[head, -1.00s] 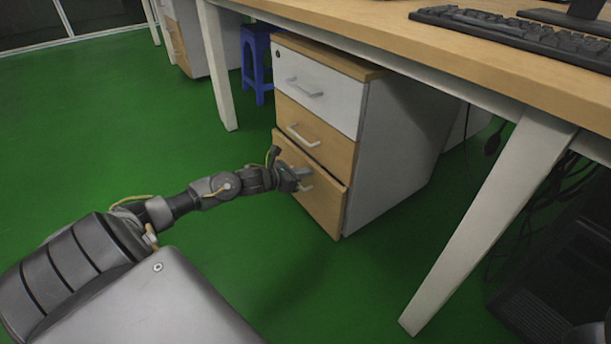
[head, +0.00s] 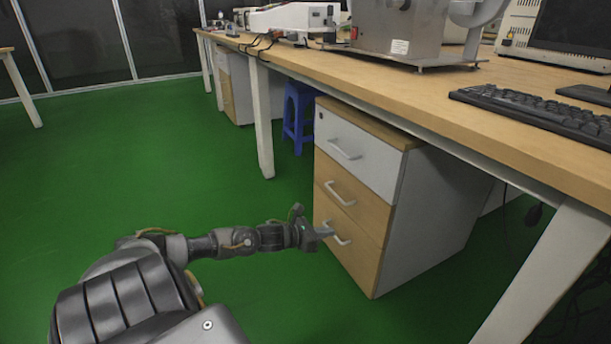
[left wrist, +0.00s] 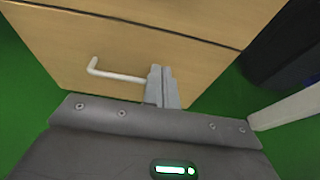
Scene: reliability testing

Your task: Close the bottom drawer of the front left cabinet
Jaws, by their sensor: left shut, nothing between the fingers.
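The front left cabinet (head: 430,215) stands under the desk, with one white drawer above two wooden ones. The bottom drawer (head: 350,255) looks flush with the drawer above it. Its white handle (head: 337,236) shows in the head view, and the handle (left wrist: 118,74) also shows in the left wrist view. My left gripper (head: 325,231) is shut and empty at the bottom drawer's front, close to the handle. In the left wrist view its fingers (left wrist: 162,88) point at the wooden front, right of the handle; contact cannot be told. My right gripper is not in view.
The wooden desk (head: 400,110) overhangs the cabinet and carries a keyboard (head: 540,110) and lab devices. A white desk leg (head: 545,270) stands at the right. A blue stool (head: 299,115) is behind the cabinet. The green floor (head: 130,170) at left is clear.

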